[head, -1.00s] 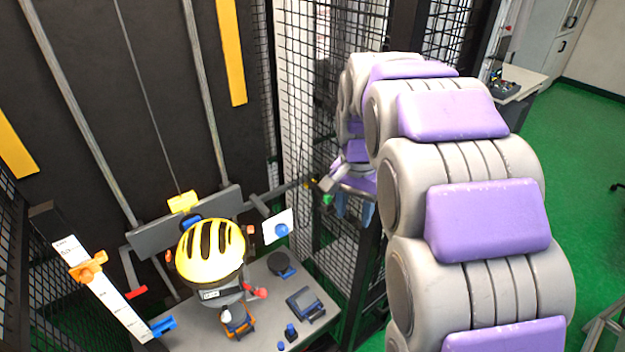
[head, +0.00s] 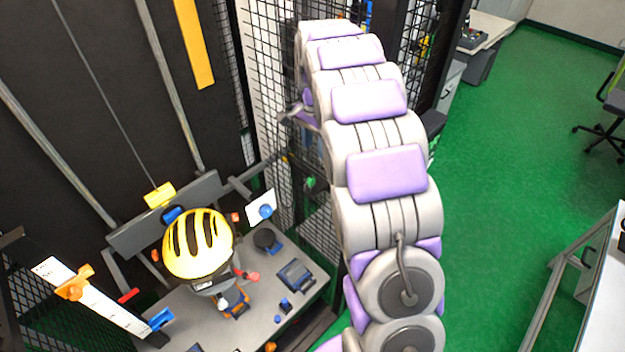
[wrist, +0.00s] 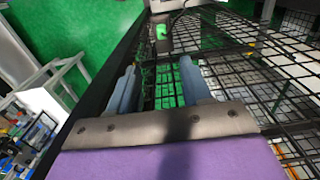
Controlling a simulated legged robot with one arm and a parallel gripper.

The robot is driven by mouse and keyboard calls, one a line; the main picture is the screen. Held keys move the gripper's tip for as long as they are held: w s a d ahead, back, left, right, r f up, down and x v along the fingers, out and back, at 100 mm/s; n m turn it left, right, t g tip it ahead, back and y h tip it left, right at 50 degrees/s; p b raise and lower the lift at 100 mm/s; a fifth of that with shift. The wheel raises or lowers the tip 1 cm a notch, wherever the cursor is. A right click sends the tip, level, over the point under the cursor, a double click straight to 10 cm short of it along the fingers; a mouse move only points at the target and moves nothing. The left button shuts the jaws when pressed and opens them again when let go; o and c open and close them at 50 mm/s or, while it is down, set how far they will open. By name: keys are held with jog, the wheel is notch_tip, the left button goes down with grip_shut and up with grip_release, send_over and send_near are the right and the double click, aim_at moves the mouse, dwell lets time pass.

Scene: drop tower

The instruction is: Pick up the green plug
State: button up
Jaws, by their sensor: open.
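A small green piece, which looks like the green plug (head: 310,182), shows at the mesh cage wall left of my arm in the head view. In the wrist view, the green plug (wrist: 161,32) sits on a grey block at the top, ahead of my fingertips and apart from them. My gripper (wrist: 160,78) is open, with two blue-grey fingers and nothing between them but mesh and green floor behind.
Black wire mesh (wrist: 255,60) runs close along the right of my gripper. A table (head: 240,325) holds a yellow helmet (head: 198,243) and small devices. Green floor (head: 510,150) is open to the right. A white bench (head: 608,290) stands at the lower right.

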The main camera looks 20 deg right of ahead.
send_over(312, 177)
jog(key=f, duration=0.6)
jog(key=shift+a+f+p, duration=0.3)
jog(key=shift+a, duration=0.05)
jog(key=f, duration=0.3)
jog(key=f+p, duration=0.1)
jog(key=f, duration=0.1)
jog(key=shift+d+f, duration=0.15)
jog(key=shift+d, duration=0.25)
jog(key=shift+a, duration=0.2)
jog(key=shift+a, duration=0.15)
jog(key=c, duration=0.3)
jog(key=shift+d, duration=0.25)
jog(key=c, duration=0.6)
